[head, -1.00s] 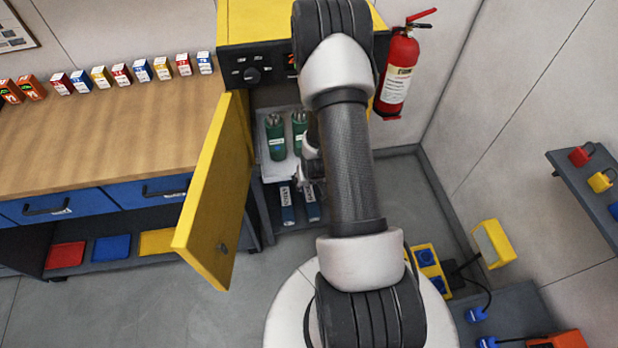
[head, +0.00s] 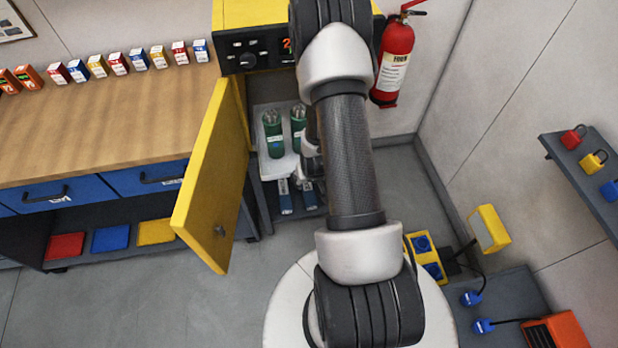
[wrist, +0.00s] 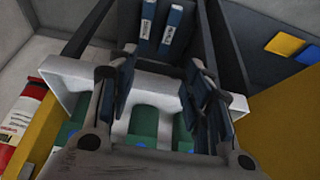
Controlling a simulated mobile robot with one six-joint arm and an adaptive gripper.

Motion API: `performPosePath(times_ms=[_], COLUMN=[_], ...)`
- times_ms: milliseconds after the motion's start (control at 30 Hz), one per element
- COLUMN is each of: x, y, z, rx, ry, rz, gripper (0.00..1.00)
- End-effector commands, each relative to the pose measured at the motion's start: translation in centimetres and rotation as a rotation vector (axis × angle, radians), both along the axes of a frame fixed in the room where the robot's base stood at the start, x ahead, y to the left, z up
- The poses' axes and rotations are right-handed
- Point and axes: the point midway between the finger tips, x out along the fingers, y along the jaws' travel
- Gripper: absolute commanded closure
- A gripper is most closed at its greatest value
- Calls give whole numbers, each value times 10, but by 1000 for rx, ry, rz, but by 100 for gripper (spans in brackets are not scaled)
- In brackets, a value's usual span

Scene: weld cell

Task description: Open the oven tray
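The yellow oven (head: 250,14) stands at the back, with its yellow door (head: 212,175) swung open to the left. Inside, the white tray (head: 270,168) carries green canisters (head: 274,138). My arm covers the oven's right part and most of my gripper (head: 312,170), which is at the tray's right front. In the wrist view, my gripper (wrist: 160,92) has its two fingers spread apart, with the pale tray wall (wrist: 158,88) crossing between them. The green canisters (wrist: 143,122) show behind and between the fingers. I cannot tell whether either finger touches the tray.
A wooden workbench (head: 110,120) is left of the oven. A red fire extinguisher (head: 393,62) hangs to the right. A yellow socket box (head: 424,258) stands on the floor at right. Floor left of my base is clear.

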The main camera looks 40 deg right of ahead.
Motion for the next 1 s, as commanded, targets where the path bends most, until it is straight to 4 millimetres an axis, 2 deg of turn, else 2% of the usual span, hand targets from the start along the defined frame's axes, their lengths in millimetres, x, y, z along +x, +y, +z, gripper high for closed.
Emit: performPosePath(times_ms=[33,267,400,433,500,767,1000], x=[-7,-8,-11,-11,-13,-30,-38], y=[-1,0,3,3,6,19,25], z=[-5,1,23,31,46,89,109], rx=[11,10,3,-2,-5,-4,-4], ry=[13,10,-1,-6,-11,-6,-2], rz=[-26,-25,-22,-20,-17,-6,-1], gripper=[48,33,24,25,17,0,0])
